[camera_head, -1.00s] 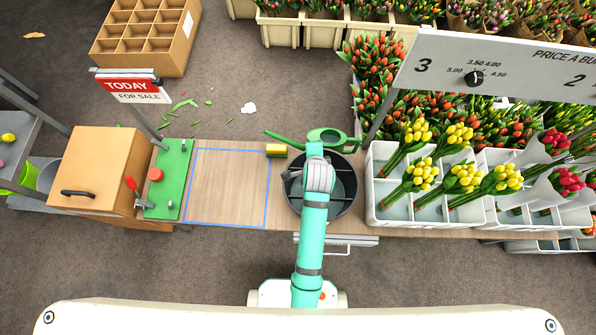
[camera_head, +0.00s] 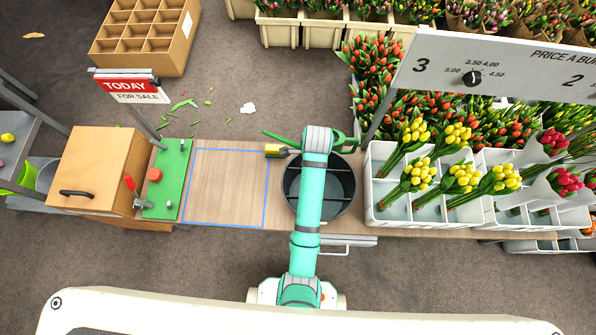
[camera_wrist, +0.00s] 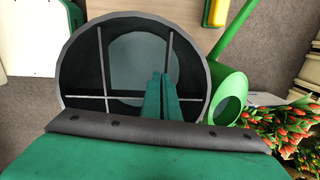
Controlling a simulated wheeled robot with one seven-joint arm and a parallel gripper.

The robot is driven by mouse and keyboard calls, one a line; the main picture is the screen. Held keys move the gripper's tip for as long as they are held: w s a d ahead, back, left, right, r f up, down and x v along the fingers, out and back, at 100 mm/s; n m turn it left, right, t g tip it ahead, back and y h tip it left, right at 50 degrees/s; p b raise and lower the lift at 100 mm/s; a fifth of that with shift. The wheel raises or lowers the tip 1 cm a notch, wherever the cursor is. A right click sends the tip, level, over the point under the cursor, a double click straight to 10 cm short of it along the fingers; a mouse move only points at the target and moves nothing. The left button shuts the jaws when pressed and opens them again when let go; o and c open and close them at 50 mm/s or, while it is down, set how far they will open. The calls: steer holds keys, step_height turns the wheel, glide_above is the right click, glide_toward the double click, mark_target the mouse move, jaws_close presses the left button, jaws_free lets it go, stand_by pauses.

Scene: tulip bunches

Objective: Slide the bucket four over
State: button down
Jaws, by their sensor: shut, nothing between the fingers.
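A round dark grey bucket (camera_head: 336,190) with thin cross dividers stands on the wooden counter, partly hidden under my arm in the head view. In the wrist view the bucket (camera_wrist: 68,75) shows from above, open and empty. My gripper (camera_wrist: 161,76) is shut, its two green fingers together, with nothing between them. In the wrist view the fingers overlap the bucket's opening, right of its middle; their height over it I cannot tell. In the head view my wrist hides the fingers. A blue-outlined square (camera_head: 228,188) is bare on the counter left of the bucket.
A green watering can (camera_head: 345,142) and a yellow sponge (camera_head: 273,151) lie at the bucket's far side. A white crate of tulips (camera_head: 372,215) stands close to its right. Left of the square are a green board (camera_head: 166,185) and a wooden box (camera_head: 98,165).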

steer(key=shift+n+g+h, duration=0.3)
steer(key=shift+n+g, duration=0.1)
steer(key=f, duration=0.4)
steer(key=s+f, duration=0.1)
steer(key=f, duration=0.3)
steer(key=a+f, duration=0.1)
steer(key=f, duration=0.3)
steer(key=shift+s, duration=0.4)
steer(key=shift+a+r, duration=0.15)
steer(key=shift+a, duration=1)
steer(key=shift+w+a, duration=0.1)
steer(key=shift+a, duration=0.65)
